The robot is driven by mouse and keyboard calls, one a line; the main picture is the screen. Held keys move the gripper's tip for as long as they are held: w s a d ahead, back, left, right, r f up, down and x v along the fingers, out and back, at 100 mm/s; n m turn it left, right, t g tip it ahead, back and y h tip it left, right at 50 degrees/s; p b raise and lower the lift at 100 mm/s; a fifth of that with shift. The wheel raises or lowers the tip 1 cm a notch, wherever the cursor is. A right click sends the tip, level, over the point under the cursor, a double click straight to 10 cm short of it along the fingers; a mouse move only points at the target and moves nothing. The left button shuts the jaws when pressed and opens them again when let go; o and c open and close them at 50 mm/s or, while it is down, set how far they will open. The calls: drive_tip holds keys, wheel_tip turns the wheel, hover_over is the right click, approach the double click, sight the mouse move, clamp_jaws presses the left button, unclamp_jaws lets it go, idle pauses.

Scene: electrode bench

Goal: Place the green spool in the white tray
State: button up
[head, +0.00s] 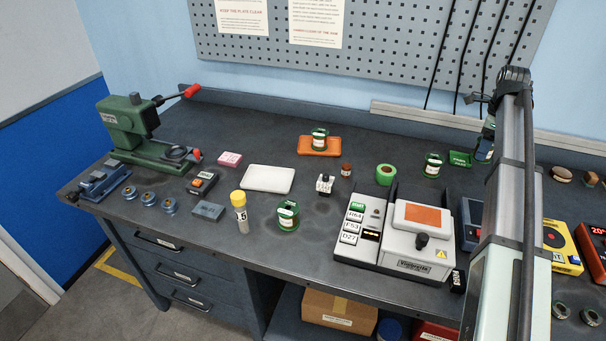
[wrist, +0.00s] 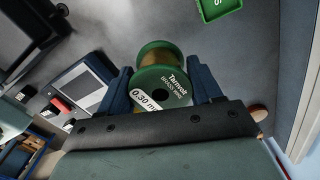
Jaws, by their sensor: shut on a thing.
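My gripper (wrist: 160,88) is shut on a green-flanged spool (wrist: 158,62) of brass-coloured wire, with a white label reading 0.30 mm. The fingers press on either side of it. In the head view the gripper is mostly hidden by my arm at the right, and green of the held spool (head: 484,152) shows beside it. The white tray (head: 267,179) lies empty left of the bench's middle, far from my gripper. Similar green spools stand on the orange tray (head: 319,138), near the front edge (head: 288,214) and right of the green tape roll (head: 433,164).
A green tray (head: 460,158) lies near the held spool; it also shows in the wrist view (wrist: 215,8). A white machine (head: 417,230), a green tape roll (head: 385,174), a small switch block (head: 325,184) and a yellow-capped bottle (head: 240,212) stand around the middle.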

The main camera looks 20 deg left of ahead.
drive_tip(key=a+n, duration=0.3)
drive_tip(key=a, duration=1.6)
drive_tip(key=n, duration=1.3)
hover_over(268, 180)
drive_tip(key=shift+r, duration=0.3)
drive_tip(key=shift+w+f, duration=0.1)
drive_tip(key=shift+f, duration=4.8)
drive_tip(key=shift+f, duration=0.15)
drive_tip(key=o, duration=1.5)
drive_tip(key=shift+o, duration=0.2)
